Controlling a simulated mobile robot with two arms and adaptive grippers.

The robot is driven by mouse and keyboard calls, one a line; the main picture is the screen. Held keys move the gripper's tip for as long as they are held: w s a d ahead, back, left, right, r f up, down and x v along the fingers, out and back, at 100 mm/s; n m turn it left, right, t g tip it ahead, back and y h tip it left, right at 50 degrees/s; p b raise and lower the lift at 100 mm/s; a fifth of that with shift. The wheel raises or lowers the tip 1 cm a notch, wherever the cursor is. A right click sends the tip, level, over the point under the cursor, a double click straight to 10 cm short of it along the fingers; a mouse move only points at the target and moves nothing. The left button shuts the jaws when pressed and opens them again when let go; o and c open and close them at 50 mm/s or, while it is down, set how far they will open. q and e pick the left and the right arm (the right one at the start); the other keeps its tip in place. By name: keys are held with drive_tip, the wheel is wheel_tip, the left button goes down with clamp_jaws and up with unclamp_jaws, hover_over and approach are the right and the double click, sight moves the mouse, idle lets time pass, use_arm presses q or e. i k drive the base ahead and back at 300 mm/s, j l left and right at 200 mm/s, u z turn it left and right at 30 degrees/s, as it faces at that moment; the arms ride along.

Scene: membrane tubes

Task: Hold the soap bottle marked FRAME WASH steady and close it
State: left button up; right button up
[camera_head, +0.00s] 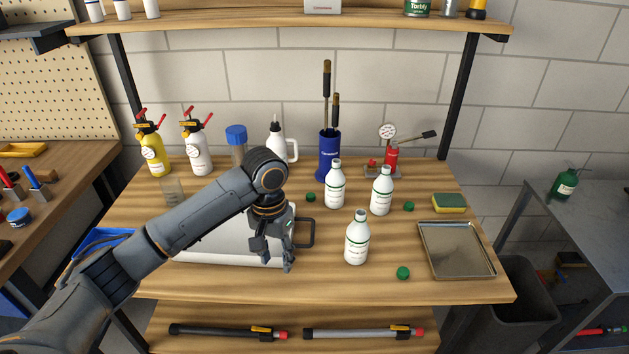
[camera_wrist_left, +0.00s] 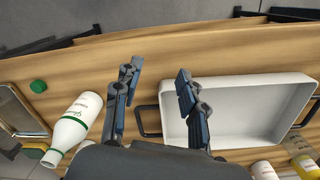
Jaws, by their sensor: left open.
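Three white soap bottles with green-and-white labels stand upright on the bench: a front one (camera_head: 357,240), a back left one (camera_head: 335,187) and a back right one (camera_head: 381,193). The label print is too small to tell which reads FRAME WASH. Three green caps lie on the wood: a front one (camera_head: 403,272), a right one (camera_head: 409,206) and a left one (camera_head: 311,197). My left gripper (camera_head: 277,260) is open and empty, left of the front bottle, above the white tray's right end. The left wrist view shows one bottle (camera_wrist_left: 75,122) and a cap (camera_wrist_left: 38,86) beside the open fingers (camera_wrist_left: 157,76).
The white tray (camera_head: 222,258) with dark handles lies under my left arm. A metal tray (camera_head: 428,266) and a sponge (camera_head: 449,203) are at the right. A blue tool holder (camera_head: 328,155) and spray bottles (camera_head: 197,150) stand behind. Bare wood lies along the front edge.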

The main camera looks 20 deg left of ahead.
sight(383, 193)
drive_tip(key=i, duration=1.2)
